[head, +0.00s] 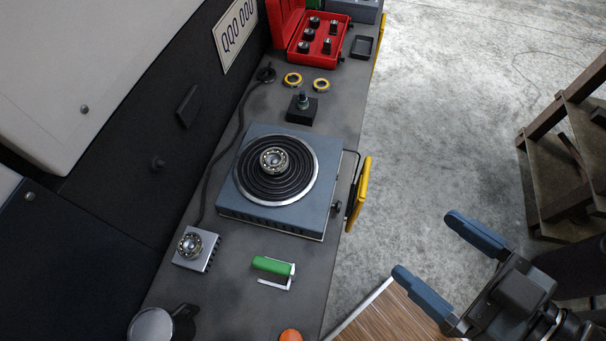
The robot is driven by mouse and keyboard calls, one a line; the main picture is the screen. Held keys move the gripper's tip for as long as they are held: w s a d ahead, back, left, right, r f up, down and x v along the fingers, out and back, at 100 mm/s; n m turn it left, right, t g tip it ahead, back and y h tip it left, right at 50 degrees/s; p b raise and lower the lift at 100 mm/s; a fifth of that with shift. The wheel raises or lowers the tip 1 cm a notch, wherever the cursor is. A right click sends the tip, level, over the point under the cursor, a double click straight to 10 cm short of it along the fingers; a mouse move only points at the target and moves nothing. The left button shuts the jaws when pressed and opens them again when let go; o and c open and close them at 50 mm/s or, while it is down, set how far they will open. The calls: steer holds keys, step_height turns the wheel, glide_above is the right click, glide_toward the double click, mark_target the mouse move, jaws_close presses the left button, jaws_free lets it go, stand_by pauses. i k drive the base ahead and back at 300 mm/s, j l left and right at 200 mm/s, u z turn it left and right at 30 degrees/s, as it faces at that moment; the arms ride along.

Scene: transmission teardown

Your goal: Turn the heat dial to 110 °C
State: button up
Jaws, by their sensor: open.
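The heat dial seems to be the small black knob (337,207) on the right side of the blue-grey hot plate (229,200). Its marks and setting are too small to read. A bearing (274,161) sits at the middle of the black coil on the plate. My gripper (428,249) is open and empty at the lower right, its two blue fingers apart. It is beyond the bench's right edge, to the right of and lower in the picture than the knob, and touches nothing.
A yellow handle (359,193) stands out from the bench edge beside the knob. On the bench (223,277) are a green-handled tool (272,266), a second bearing on a metal block (196,245), and an open red case (303,57). A wooden rack (553,190) stands right; bare floor lies between.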

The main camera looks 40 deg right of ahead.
mark_target(337, 206)
steer(key=k+j+z, duration=0.15)
steer(key=k+z, duration=0.15)
steer(key=k, duration=0.3)
steer(key=k+l+z, duration=0.1)
steer(key=l, duration=0.3)
steer(key=k+l+z, duration=0.15)
steer(key=l, duration=0.25)
steer(key=k, duration=0.05)
